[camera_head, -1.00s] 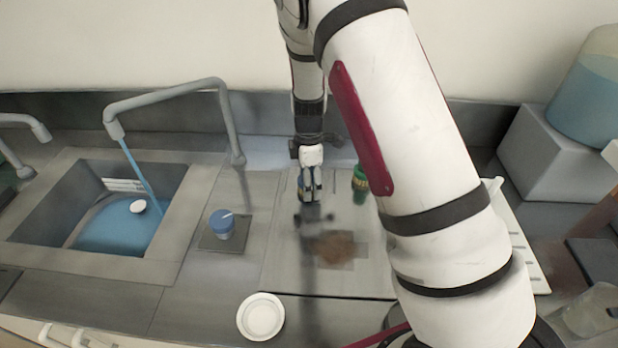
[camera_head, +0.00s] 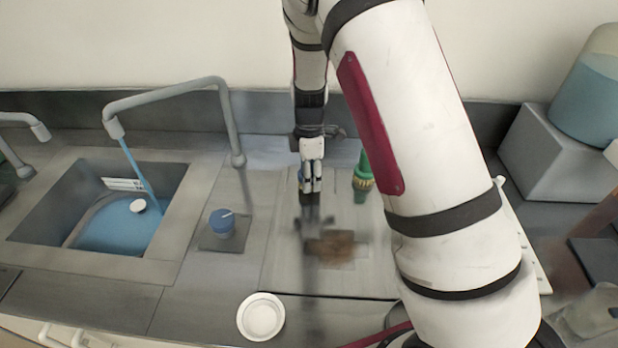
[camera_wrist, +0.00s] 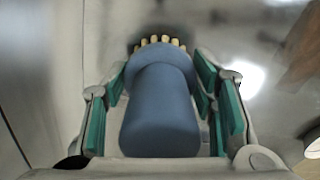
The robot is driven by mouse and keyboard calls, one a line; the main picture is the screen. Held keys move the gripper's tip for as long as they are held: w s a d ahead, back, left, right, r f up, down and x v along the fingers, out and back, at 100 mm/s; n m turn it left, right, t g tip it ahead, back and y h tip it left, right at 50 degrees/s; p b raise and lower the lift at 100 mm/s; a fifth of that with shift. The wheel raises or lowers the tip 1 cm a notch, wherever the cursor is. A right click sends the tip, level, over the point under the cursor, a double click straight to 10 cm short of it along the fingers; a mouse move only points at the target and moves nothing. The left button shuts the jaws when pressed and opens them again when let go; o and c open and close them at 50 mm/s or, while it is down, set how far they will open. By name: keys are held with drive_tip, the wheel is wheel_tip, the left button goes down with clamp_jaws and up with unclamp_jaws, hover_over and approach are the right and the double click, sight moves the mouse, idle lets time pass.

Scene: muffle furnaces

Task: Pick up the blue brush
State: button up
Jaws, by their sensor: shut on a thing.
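The blue brush (camera_wrist: 160,108) has a thick rounded blue body, with pale bristle tufts at its far end in the wrist view. My gripper (camera_wrist: 165,95) is shut on it, with green-padded fingers along both sides of the body. In the head view, my gripper (camera_head: 310,190) points down over the grey worktop (camera_head: 285,255). Only a little blue shows at its fingers there, and I cannot tell whether the brush touches the surface.
A blue-topped item (camera_head: 222,222) sits on a dark square left of my gripper. A white dish (camera_head: 261,317) lies in front, and a sink (camera_head: 100,225) is at the left.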

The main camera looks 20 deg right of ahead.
drive_tip(key=shift+s+a+r, duration=0.2)
drive_tip(key=shift+s+r, duration=0.05)
drive_tip(key=shift+r, duration=0.25)
drive_tip(key=shift+s+a+r, duration=0.15)
drive_tip(key=shift+s+r, duration=0.05)
drive_tip(key=shift+r, duration=0.25)
drive_tip(key=s+a, duration=0.2)
drive_tip(key=s, duration=0.2)
drive_tip(key=s+a+r, duration=0.1)
drive_tip(key=s+a, duration=0.2)
drive_tip(key=s, duration=0.1)
drive_tip(key=s+a, duration=0.3)
drive_tip(key=s, duration=0.1)
drive_tip(key=shift+s+r, duration=0.15)
drive_tip(key=shift+s, duration=0.05)
